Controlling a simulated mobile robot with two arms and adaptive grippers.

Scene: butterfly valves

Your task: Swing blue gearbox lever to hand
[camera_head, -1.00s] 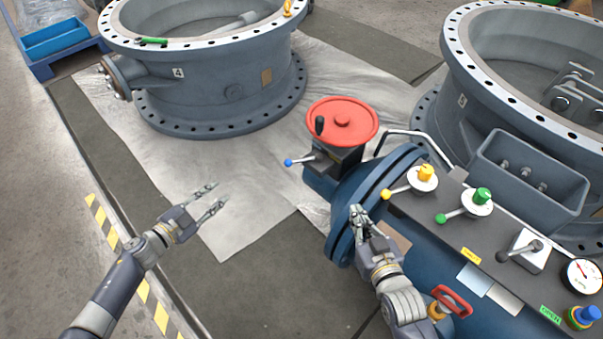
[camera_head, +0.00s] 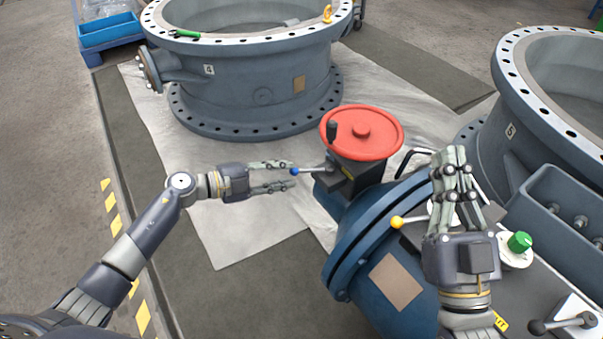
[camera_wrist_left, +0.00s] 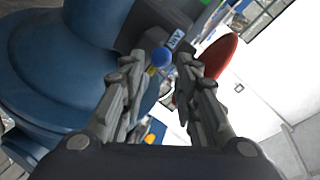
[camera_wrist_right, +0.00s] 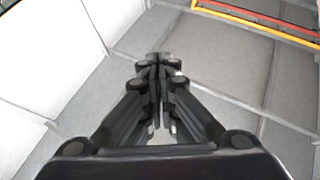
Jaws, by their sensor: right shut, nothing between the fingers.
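The gearbox lever's blue ball knob (camera_head: 294,171) sits on a thin metal arm (camera_head: 312,170) at the left of the gearbox (camera_head: 348,172), under the red handwheel (camera_head: 377,132). My left gripper (camera_head: 287,174) is open, its fingers pointing right, with the knob at the gap between its tips. In the left wrist view the blue knob (camera_wrist_left: 162,57) shows between the two fingertips; I cannot tell whether they touch it. My right gripper (camera_head: 453,160) is shut and empty, raised over the control panel. In the right wrist view its fingertips (camera_wrist_right: 158,62) meet.
A yellow-knobbed lever (camera_head: 397,222) and a green knob (camera_head: 519,242) are on the panel near my right arm. Large grey valve bodies stand at the back (camera_head: 250,85) and right (camera_head: 520,110). The floor sheet (camera_head: 225,225) below my left gripper is clear.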

